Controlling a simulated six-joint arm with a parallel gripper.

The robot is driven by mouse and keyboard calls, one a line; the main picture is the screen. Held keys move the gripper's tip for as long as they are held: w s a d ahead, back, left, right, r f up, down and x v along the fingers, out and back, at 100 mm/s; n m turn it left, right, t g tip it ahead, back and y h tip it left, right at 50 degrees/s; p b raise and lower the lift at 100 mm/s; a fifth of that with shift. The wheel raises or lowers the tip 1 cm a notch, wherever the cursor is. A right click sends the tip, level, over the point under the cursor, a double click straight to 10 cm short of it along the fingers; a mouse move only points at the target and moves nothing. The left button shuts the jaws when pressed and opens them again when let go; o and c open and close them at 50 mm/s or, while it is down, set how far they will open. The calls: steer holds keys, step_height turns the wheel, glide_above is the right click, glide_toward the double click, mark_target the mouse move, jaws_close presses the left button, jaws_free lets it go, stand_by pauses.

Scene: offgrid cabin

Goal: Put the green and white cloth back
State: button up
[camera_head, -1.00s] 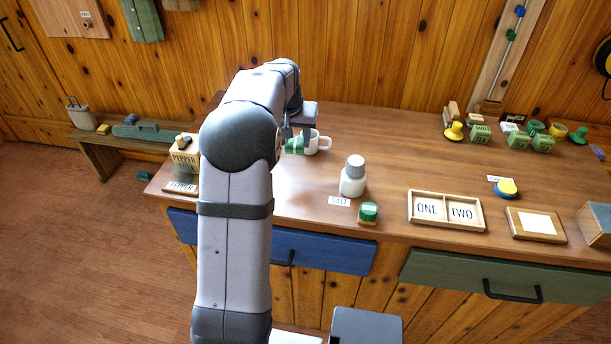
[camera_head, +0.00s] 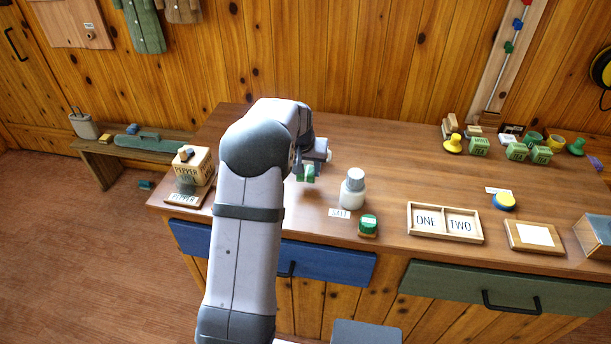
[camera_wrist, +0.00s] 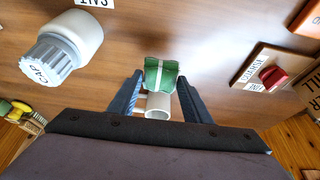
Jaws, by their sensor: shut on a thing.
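The green and white cloth (camera_head: 306,174) hangs at the end of my gripper (camera_head: 312,166) over the left part of the brown counter. In the wrist view the cloth (camera_wrist: 161,73) is green with a white stripe and lies between the two fingertips of my gripper (camera_wrist: 160,80). My gripper is shut on it. A white mug (camera_wrist: 158,106) shows between the fingers, behind the cloth. In the head view my gripper hides most of the mug. I cannot tell the cloth's exact height above the counter.
A salt bottle (camera_head: 352,189) with a grey cap and a small green-topped jar (camera_head: 368,225) stand close to the right. A pepper box (camera_head: 191,166) stands at the left. The ONE/TWO tray (camera_head: 412,224) is further right. The back middle of the counter is clear.

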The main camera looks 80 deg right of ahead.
mark_target(306, 177)
steer(key=shift+f+p, duration=0.6)
steer(key=shift+f, duration=1.25)
steer(key=shift+f, duration=0.15)
steer(key=o, duration=1)
steer(key=shift+c, duration=0.2)
steer(key=shift+a+r, duration=0.15)
steer(key=shift+r, duration=0.45)
steer(key=b+v, duration=0.3)
steer(key=v, duration=0.8)
steer(key=shift+r, duration=0.1)
